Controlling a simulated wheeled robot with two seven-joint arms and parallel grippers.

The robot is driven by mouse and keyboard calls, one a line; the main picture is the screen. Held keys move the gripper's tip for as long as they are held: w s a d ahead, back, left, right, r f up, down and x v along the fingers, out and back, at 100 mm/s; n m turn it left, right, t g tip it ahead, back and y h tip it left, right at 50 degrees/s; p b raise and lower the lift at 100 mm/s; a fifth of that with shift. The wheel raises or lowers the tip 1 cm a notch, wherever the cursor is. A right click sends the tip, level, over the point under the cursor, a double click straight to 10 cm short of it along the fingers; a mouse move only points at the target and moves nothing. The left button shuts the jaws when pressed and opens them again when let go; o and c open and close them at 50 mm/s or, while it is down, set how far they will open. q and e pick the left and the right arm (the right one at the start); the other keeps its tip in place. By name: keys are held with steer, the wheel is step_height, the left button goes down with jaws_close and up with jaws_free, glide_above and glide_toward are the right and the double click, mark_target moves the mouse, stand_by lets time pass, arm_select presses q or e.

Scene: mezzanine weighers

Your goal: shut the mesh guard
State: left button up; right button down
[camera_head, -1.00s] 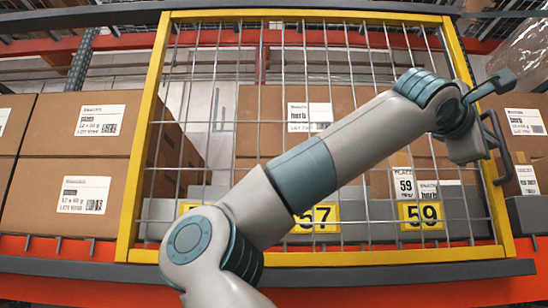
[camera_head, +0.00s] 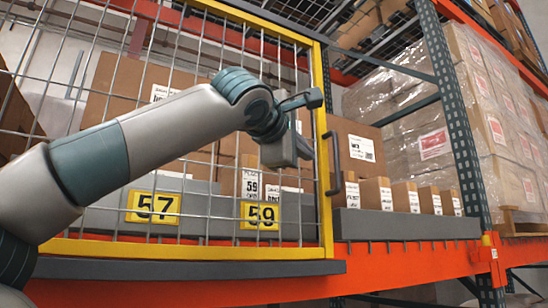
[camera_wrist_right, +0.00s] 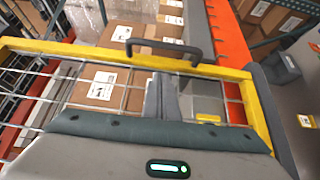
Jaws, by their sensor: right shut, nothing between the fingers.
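The mesh guard, a wire grid in a yellow frame (camera_head: 323,150), spans the left and middle of the head view, in front of boxes and number plates. A dark bar handle (camera_head: 332,160) sits on its right-hand upright. In the right wrist view the handle (camera_wrist_right: 163,47) shows on the yellow frame (camera_wrist_right: 75,48), beyond the fingers. My right gripper (camera_head: 300,150) is just left of the handle, in front of the mesh. It is shut and empty, apart from the handle; its fingers (camera_wrist_right: 161,97) are together in the wrist view. My left gripper is out of view.
Cartons, yellow plates 57 (camera_head: 153,206) and 59 (camera_head: 259,215), and a grey ledge are behind the mesh. Right of the guard, small cartons (camera_head: 405,197) stand on the orange-beamed shelf. A green rack upright (camera_head: 460,130) and wrapped pallet load (camera_head: 500,120) stand farther right.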

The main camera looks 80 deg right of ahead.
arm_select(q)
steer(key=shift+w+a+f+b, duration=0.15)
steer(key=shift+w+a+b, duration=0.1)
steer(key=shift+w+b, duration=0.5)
arm_select(e)
steer(key=v, duration=0.8)
steer(key=shift+a, duration=0.45)
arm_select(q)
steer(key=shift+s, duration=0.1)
arm_select(e)
steer(key=shift+s, duration=0.15)
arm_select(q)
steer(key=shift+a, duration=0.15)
